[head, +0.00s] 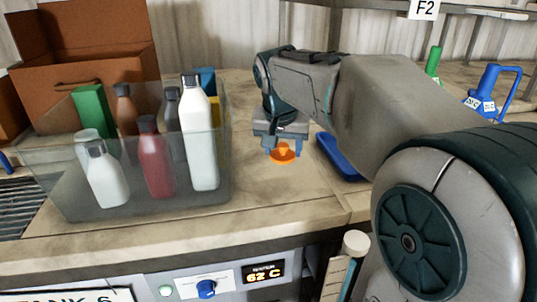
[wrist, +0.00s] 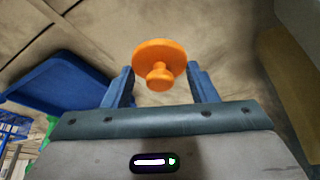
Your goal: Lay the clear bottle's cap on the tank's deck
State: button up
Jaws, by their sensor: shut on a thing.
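My gripper (head: 282,146) points down over the beige deck (head: 265,210), right of the clear bin. It is shut on an orange cap (head: 283,155), a round disc with a small knob. In the wrist view the cap (wrist: 160,52) sits between the two blue fingers, its knob towards the palm. I cannot tell whether the cap touches the deck or hangs just above it. No bottle in view can be surely picked out as the clear one.
A clear bin (head: 62,190) holds white, red and brown bottles and a green box. A blue tray (head: 340,158) lies close right of my gripper. A brown carton (head: 85,65) stands behind the bin. Blue and green containers stand at the far right. The deck's front is clear.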

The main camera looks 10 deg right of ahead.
aim_at(271, 157)
jog(key=w, duration=0.1)
jog(key=w+f, duration=0.1)
jog(key=w+a+f, duration=0.1)
jog(key=w, duration=0.1)
jog(key=shift+f, duration=0.2)
jog(key=shift+d+f+p, duration=0.1)
jog(key=shift+f+p, duration=0.2)
jog(key=shift+f, duration=1.7)
jog(key=shift+f, duration=0.15)
jog(key=o, duration=0.9)
jog(key=shift+o, duration=0.2)
jog(key=shift+r, duration=0.55)
jog(key=v, duration=1.1)
jog(key=shift+s+r, duration=0.1)
jog(key=shift+s, duration=0.2)
